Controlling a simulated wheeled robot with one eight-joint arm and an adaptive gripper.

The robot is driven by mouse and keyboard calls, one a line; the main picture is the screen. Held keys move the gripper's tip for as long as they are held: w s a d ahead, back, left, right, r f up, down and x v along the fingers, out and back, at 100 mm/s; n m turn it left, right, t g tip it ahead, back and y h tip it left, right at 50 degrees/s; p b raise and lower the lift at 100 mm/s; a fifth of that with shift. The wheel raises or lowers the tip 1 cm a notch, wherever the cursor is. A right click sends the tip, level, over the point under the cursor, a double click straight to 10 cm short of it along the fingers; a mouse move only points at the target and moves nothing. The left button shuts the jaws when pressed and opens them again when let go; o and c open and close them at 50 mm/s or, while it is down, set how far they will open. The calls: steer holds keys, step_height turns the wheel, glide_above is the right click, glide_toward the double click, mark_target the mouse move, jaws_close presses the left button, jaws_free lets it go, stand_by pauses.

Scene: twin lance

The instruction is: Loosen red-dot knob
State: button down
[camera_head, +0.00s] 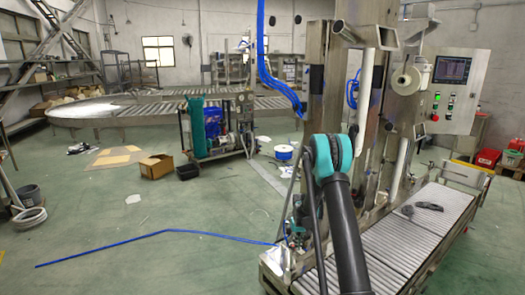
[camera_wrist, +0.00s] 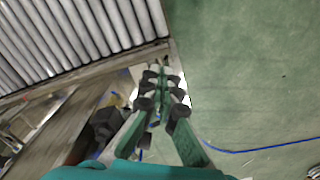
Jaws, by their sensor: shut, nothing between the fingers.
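I cannot pick out a knob with a red dot in either view. My gripper (camera_wrist: 157,72) is shut and empty in the wrist view, its green fingers with black joints meeting near the roller bed's edge. A dark, blurred part (camera_wrist: 104,122) lies just left of the fingers; I cannot tell what it is. In the head view my dark arm with its teal joint stands in front of the steel lance frame (camera_head: 316,95) and hides part of it. My gripper cannot be made out there.
The roller conveyor (camera_head: 400,245) runs along the frame's right, with a dark loose object (camera_head: 429,206) on it. A control panel (camera_head: 455,90) stands behind. A blue hose (camera_head: 150,235) lies on the floor to the left. Open green floor is left of the frame.

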steer(key=shift+r, duration=2.25)
steer(key=a+f, duration=0.3)
steer(key=f, duration=0.3)
steer(key=shift+w, duration=0.1)
steer(key=shift+w, duration=0.1)
steer(key=shift+d, duration=0.75)
steer(key=shift+w+d, duration=0.2)
steer(key=shift+d, duration=0.35)
steer(key=shift+s, duration=0.1)
